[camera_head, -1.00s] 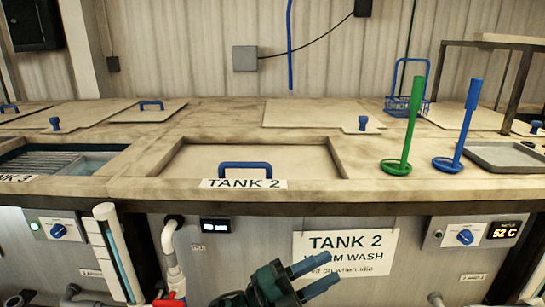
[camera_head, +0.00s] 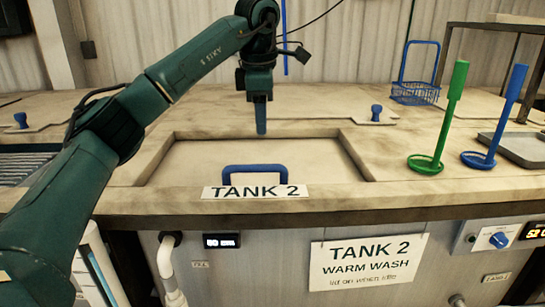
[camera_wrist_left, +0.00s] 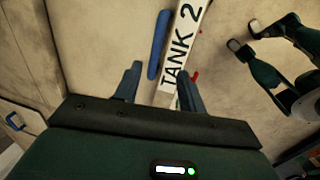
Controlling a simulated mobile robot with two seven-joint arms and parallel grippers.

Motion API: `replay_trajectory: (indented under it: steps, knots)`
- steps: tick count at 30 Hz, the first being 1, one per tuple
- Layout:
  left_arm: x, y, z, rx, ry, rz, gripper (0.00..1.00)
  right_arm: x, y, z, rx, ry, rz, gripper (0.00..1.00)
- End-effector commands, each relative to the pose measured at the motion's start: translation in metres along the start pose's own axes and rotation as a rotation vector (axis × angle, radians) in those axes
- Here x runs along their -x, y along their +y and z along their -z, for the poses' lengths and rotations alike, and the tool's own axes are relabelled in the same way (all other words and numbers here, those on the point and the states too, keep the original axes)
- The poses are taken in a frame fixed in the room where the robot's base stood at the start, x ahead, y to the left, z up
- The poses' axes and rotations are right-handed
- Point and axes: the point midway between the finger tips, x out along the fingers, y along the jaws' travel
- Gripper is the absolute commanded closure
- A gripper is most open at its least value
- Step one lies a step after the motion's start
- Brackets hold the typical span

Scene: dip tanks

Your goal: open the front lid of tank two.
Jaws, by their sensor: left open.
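The front lid of tank two (camera_head: 240,152) is a beige panel lying closed in its recess. Its blue bar handle (camera_head: 254,168) stands at the front edge, behind the TANK 2 label (camera_head: 254,191). My left gripper (camera_head: 261,130) points down above the lid, apart from the handle and a little behind it in the head view. In the left wrist view, its two fingers (camera_wrist_left: 159,83) are spread and empty. The handle (camera_wrist_left: 159,44) appears ahead of the gap between them, roughly in line with the fingers.
A green stick (camera_head: 450,110) and a blue stick (camera_head: 505,108) with ring bases stand to the right. A blue wire basket (camera_head: 415,92) is at the back. A warm wash sign (camera_head: 367,262) hangs on the tank front.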

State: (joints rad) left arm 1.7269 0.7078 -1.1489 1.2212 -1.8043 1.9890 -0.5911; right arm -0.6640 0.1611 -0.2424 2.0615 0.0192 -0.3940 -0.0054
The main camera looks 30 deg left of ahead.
Motion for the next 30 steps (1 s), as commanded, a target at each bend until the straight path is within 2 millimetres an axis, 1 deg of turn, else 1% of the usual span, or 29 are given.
replay_trajectory:
  steps: [1,2,5,10,18,21,25,30]
  knots:
    - [0.004,0.002,0.006,0.009,0.017,-0.01,0.59,0.0,0.0,0.001,0.0,0.002,0.0,0.64]
    - [0.005,0.003,0.008,0.012,0.023,-0.012,0.59,0.0,0.0,0.001,0.0,0.002,0.0,0.64]
    - [-0.003,0.003,0.01,0.014,0.028,-0.012,0.59,-0.001,0.0,0.0,0.0,0.002,0.0,0.64]
    - [-0.031,0.003,0.01,0.013,0.028,-0.01,0.59,0.0,0.0,0.0,0.003,0.002,0.001,0.64]
    - [-0.087,0.004,0.011,0.012,0.026,-0.01,0.59,0.002,0.001,-0.001,0.002,-0.008,-0.002,0.64]
    - [-0.103,0.004,0.011,0.012,0.024,-0.01,0.59,0.002,0.002,-0.004,0.002,-0.017,-0.004,0.64]
    - [-0.117,0.004,0.011,0.012,0.023,-0.011,0.59,0.002,0.004,-0.006,0.001,-0.025,-0.008,0.64]
    - [-0.124,0.004,0.011,0.012,0.023,-0.012,0.59,0.002,0.005,-0.006,-0.001,-0.025,-0.012,0.64]
